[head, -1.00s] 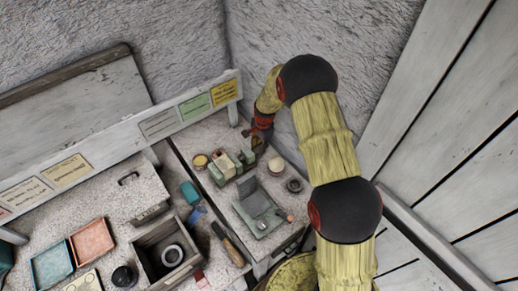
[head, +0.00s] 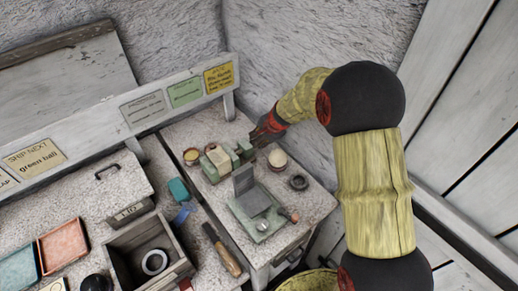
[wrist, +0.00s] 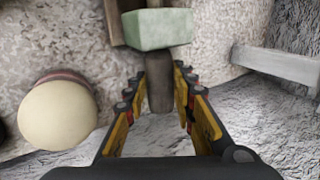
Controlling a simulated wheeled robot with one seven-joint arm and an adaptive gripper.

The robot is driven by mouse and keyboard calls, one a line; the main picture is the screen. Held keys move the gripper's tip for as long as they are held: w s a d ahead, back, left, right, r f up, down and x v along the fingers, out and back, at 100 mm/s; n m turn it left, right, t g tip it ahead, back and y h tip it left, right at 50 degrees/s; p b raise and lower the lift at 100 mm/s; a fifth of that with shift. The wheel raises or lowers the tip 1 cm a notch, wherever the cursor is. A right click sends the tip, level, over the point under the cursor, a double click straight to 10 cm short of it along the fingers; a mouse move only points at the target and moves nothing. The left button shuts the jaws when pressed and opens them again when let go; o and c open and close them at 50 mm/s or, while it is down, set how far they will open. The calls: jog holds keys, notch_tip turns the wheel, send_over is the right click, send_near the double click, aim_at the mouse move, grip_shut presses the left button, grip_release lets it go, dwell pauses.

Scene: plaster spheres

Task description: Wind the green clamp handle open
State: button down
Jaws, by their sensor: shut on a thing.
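The green clamp (head: 210,172) sits on the speckled bench top, with a pale block between its jaws. In the wrist view its green end block (wrist: 158,30) is straight ahead, with a dark grey-brown handle bar (wrist: 160,88) pointing towards me. My gripper (wrist: 159,92) has one finger on each side of this bar and is shut on it. In the head view my gripper (head: 260,138) is at the clamp's right end and hides the handle there. I cannot tell how far the clamp's jaws are apart.
A cream ball (head: 277,158) stands on a holder close beside my gripper, also in the wrist view (wrist: 57,115). A dark ring (head: 298,182) and a green-grey stand (head: 262,226) are nearer. The textured wall (head: 285,60) is close behind.

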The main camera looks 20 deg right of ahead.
jog(key=shift+s+f+t+y+b, duration=0.15)
jog(key=shift+t+b, duration=0.25)
jog(key=shift+b, duration=1.35)
jog(key=shift+w+f+t+y+b, duration=0.1)
jog(key=shift+f+t+y+b, duration=0.25)
jog(key=shift+b, duration=1.35)
jog(key=shift+s+r+t+b, duration=0.25)
jog(key=shift+t+b, duration=0.6)
jog(key=shift+b, duration=1.15)
jog(key=shift+w+r, duration=0.1)
jog(key=c, duration=1.5)
grip_release()
jog(key=shift+c, duration=0.2)
jog(key=shift+o, duration=0.4)
jog(key=shift+p, duration=0.55)
jog(key=p, duration=0.2)
jog(key=g+p, duration=0.1)
jog(key=p, duration=0.1)
jog(key=shift+w+r+g, duration=0.1)
jog(key=shift+r+g, duration=0.2)
jog(key=shift+p, duration=0.6)
